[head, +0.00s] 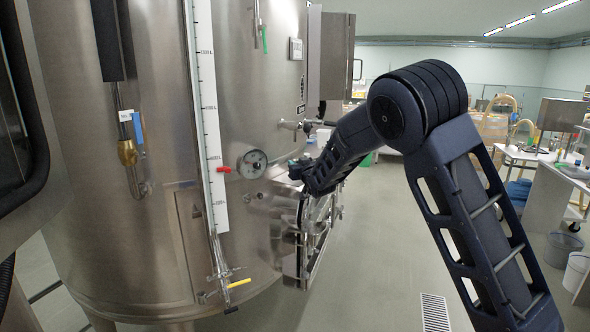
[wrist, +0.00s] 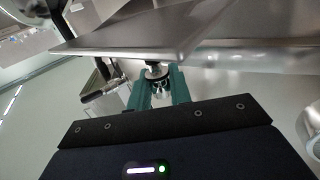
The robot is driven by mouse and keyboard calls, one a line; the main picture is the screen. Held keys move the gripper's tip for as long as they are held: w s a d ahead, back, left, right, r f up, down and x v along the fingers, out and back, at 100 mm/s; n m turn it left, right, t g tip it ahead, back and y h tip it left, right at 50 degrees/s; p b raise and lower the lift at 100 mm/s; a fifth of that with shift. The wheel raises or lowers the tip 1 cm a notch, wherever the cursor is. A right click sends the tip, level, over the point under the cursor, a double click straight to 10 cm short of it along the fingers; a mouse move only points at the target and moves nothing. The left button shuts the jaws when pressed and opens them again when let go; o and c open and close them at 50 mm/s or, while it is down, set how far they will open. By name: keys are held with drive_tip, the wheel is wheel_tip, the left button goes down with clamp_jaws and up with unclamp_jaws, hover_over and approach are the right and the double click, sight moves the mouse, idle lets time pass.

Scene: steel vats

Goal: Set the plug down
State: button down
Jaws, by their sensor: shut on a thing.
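My gripper (wrist: 158,80) shows in the wrist view with its teal fingers shut on a small dark and metallic piece, which appears to be the plug (wrist: 156,71). The fingers hide part of it. A flat steel plate (wrist: 140,37) lies just beyond the plug; I cannot tell whether the two touch. In the head view my gripper (head: 299,168) is small and partly hidden, at the right side of the large steel vat (head: 150,210), near its hatch fittings. The plug cannot be made out in the head view.
The vat carries a round gauge (head: 252,164), a white level scale (head: 208,120) and a yellow-handled valve (head: 238,284) low down. A steel door or frame (head: 313,245) stands below my gripper. Open floor (head: 385,240) lies to the right, with benches (head: 555,170) beyond.

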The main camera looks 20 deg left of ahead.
drive_tip(key=shift+a+f, duration=0.15)
drive_tip(key=shift+f, duration=0.6)
drive_tip(key=shift+f, duration=0.15)
drive_tip(key=c, duration=1.3)
unclamp_jaws()
drive_tip(key=shift+s, duration=0.2)
drive_tip(key=v, duration=1.1)
drive_tip(key=shift+s+d, duration=0.2)
drive_tip(key=shift+d, duration=0.15)
